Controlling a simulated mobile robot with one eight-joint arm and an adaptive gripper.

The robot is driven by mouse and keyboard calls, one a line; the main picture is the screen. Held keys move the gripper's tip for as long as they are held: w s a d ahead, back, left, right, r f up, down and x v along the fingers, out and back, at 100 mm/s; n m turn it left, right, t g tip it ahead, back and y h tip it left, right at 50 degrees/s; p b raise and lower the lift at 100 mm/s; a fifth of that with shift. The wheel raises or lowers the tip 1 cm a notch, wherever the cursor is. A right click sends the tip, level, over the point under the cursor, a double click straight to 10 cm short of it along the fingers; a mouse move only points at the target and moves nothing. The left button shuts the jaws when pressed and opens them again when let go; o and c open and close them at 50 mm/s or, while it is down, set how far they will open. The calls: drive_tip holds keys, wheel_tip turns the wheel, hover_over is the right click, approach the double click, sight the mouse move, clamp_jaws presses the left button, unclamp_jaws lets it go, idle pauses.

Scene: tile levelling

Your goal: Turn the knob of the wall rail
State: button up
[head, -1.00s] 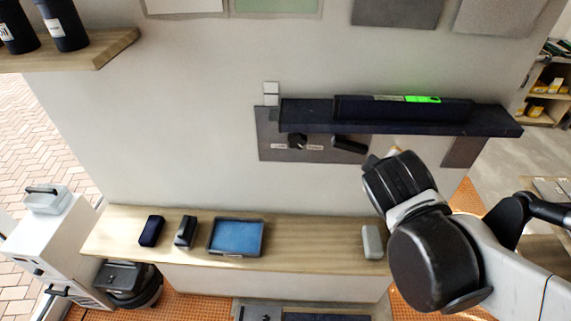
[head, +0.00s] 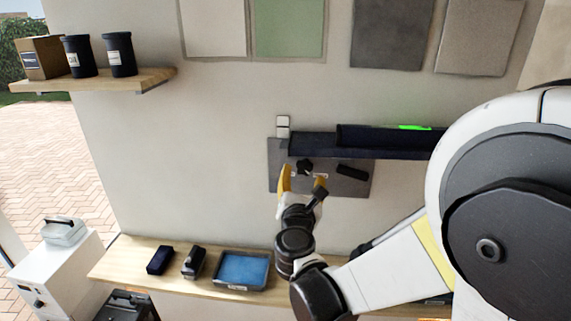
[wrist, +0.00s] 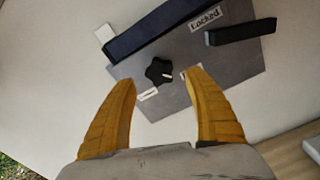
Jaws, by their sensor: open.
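The wall rail (head: 310,146) is a long dark bar fixed on the wall, with a lit green strip on its top. A grey plate (head: 347,183) sits below it and carries a black lobed knob (head: 305,166) and, to its right, a black bar handle (head: 352,170). The knob also shows in the wrist view (wrist: 159,71), with labels around it; one near the handle reads "Locked". My gripper (head: 303,180) is open with yellow fingers, in front of the plate just below the knob. In the wrist view the knob lies beyond and between the fingertips, apart from them.
A wooden shelf (head: 111,262) below holds a dark block, a black-handled tool and a blue tray (head: 242,270). A white switch (head: 283,122) is on the wall left of the rail. Sample panels hang above. The wall left of the plate is clear.

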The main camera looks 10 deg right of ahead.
sight(304, 170)
drive_tip(key=shift+x, duration=1.85)
drive_tip(key=c, duration=1.2)
